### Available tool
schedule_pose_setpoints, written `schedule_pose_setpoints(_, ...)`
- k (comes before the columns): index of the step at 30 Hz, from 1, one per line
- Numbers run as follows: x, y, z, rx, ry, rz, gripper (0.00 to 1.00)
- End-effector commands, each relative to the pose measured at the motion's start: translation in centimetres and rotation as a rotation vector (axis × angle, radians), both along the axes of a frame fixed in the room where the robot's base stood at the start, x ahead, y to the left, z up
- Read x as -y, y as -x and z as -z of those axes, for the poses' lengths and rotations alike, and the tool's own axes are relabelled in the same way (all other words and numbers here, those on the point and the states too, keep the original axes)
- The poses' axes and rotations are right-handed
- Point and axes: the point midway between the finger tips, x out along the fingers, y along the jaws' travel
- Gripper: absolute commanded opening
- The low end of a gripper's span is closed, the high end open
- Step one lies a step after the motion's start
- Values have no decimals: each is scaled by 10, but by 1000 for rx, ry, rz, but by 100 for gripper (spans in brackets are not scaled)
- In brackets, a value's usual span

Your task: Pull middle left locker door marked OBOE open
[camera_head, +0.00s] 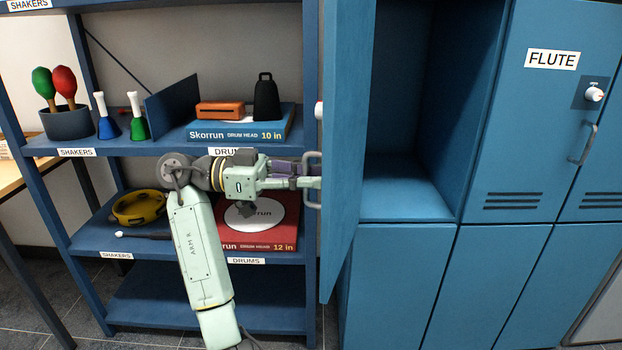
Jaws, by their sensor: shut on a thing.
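A blue locker door (345,140) stands swung far open, seen nearly edge-on; its outer face and any OBOE label are turned away from view. Behind its hinge line the locker compartment (405,188) shows open and empty, left of the door marked FLUTE (548,120). My gripper (303,183) is at the door's left side, its fingers shut on the door's grey handle (314,180). The exact contact of the fingers is small and partly hidden.
A blue shelf rack (85,145) stands behind my arm, holding maracas (54,84), hand bells (107,120), a cowbell (266,98), drum head boxes (240,125) and a yellow tambourine (140,208). Closed lower lockers (395,280) lie below the open compartment.

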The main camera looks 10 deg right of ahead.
Motion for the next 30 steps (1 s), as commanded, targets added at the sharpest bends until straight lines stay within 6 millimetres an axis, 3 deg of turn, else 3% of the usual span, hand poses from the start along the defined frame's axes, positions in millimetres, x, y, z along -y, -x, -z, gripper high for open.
schedule_pose_setpoints(5,-3,2,1,1,-3,3,0)
schedule_pose_setpoints(6,-3,2,1,1,-3,3,9)
schedule_pose_setpoints(10,-2,1,1,1,-4,2,18)
schedule_pose_setpoints(20,-3,0,1,1,-3,0,18)
schedule_pose_setpoints(25,-23,-7,0,2,-2,-3,18)
schedule_pose_setpoints(30,-60,-18,0,-1,-4,-5,18)
